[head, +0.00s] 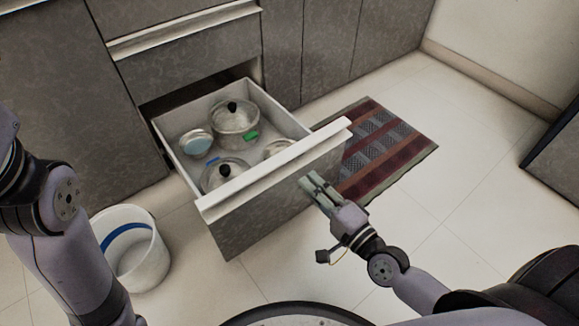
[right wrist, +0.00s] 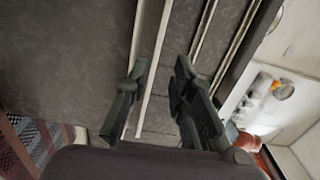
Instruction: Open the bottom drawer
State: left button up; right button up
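The bottom drawer (head: 265,210) is pulled well out of the grey cabinet, its inside exposed. A pale handle strip (head: 280,168) runs along the top of its front. My right gripper (head: 309,180) is in front of the drawer front, towards its right end and below the strip. In the right wrist view my right gripper (right wrist: 160,92) has its two fingers wide apart, with a pale strip (right wrist: 150,75) passing between them, nearer the left finger. I cannot tell if a finger touches the drawer. My left arm shows at the left, but its gripper is out of view.
Glass-lidded pots (head: 234,116) and smaller items lie in the drawer. A closed drawer (head: 185,60) is above it. A white bucket (head: 140,250) stands at the drawer's left. A striped rug (head: 385,150) lies to the right. The tiled floor further right is clear.

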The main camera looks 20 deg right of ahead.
aim_at(286, 161)
jog(key=b+x, duration=0.1)
jog(key=x, duration=0.7)
jog(key=shift+w+a, duration=0.15)
jog(key=shift+w, duration=0.2)
grip_shut()
jog(key=shift+r, duration=0.1)
